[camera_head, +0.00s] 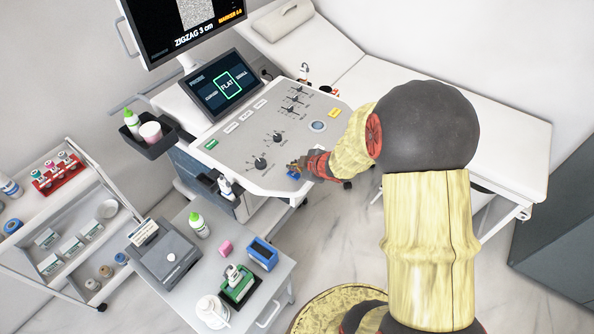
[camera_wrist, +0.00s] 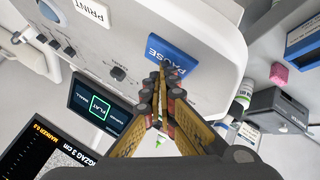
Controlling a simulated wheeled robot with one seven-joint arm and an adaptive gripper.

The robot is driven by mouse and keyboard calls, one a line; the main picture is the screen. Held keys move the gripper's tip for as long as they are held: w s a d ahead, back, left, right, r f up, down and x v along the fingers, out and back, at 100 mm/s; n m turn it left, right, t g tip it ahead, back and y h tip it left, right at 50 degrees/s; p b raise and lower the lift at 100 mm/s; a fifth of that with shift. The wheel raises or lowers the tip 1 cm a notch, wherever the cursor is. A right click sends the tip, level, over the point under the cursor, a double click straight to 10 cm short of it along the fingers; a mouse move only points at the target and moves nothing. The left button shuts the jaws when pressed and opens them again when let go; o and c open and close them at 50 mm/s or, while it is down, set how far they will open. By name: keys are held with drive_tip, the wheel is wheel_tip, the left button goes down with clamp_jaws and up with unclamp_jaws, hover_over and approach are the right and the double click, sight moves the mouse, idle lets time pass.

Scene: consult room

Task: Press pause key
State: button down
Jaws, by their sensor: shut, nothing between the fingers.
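The blue pause key (camera_wrist: 180,56) lies on the white console panel, its word PAUSE readable upside down in the wrist view. In the head view it is a small blue patch (camera_head: 293,176) at the panel's near right corner, partly behind my gripper (camera_head: 300,165). In the wrist view my gripper (camera_wrist: 161,72) is shut and empty. Its fingertips overlap the lower edge of the key and cover part of it. I cannot tell whether they touch the key or hover just over it.
The console panel (camera_head: 232,160) holds knobs, sliders, a yellow key (camera_head: 334,113) and a green key (camera_head: 211,145). A tilted screen (camera_head: 226,88) stands behind it. A side table (camera_head: 262,296) with a blue box (camera_head: 263,254) stands at the near left. A bed (camera_head: 440,120) is behind.

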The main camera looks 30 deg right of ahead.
drive_tip(key=shift+f, duration=0.25)
idle(0.4)
drive_tip(key=shift+r+p, duration=0.8)
drive_tip(key=shift+r, duration=0.1)
wheel_tip(320, 180, up, 5)
drive_tip(key=p, duration=0.5)
drive_tip(key=shift+d, duration=0.1)
idle(0.5)
